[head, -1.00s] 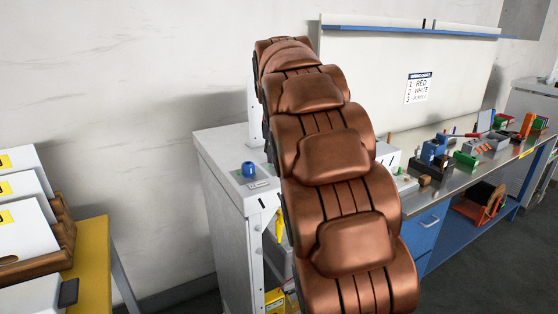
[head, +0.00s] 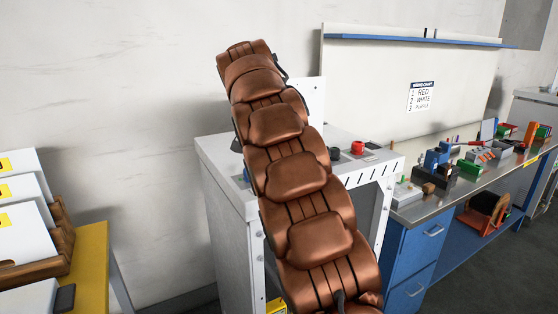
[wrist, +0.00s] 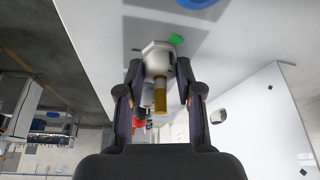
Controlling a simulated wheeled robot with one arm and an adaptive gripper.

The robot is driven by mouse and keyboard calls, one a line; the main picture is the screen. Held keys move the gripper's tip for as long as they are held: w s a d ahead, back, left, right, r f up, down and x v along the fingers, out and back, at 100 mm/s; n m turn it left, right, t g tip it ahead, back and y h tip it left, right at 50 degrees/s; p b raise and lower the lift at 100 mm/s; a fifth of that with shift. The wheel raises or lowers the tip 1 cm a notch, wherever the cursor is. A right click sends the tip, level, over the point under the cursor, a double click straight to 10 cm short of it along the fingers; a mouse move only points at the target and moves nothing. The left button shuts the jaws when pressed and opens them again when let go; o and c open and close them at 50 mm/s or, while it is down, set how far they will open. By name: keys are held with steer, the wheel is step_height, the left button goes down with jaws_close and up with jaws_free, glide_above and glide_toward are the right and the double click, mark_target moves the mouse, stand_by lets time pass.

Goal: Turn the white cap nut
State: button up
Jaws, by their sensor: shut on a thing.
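The white cap nut (wrist: 156,62) shows in the wrist view as a hexagonal white piece with a brass-coloured stem (wrist: 160,102). My gripper (wrist: 158,72) is shut on it, with one finger on each side. In the head view my copper arm hides the nut and most of the gripper over the white cabinet (head: 222,165).
A wiring chart (head: 421,97) hangs above the workbench (head: 425,205), which holds several parts. A yellow table (head: 92,255) with bins is at left.

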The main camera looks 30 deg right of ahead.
stand_by(0.4)
steer(key=o, duration=1.2)
steer(key=shift+c, duration=0.2)
steer(key=shift+r, duration=0.1)
steer(key=shift+w+a+r, duration=0.1)
steer(key=shift+a+r, duration=0.25)
steer(key=shift+r, duration=0.25)
steer(key=shift+a+r, duration=0.25)
steer(key=shift+r, duration=0.45)
steer(key=a, duration=0.4)
steer(key=s+a, duration=0.1)
steer(key=a, duration=0.7)
steer(key=shift+s, duration=0.4)
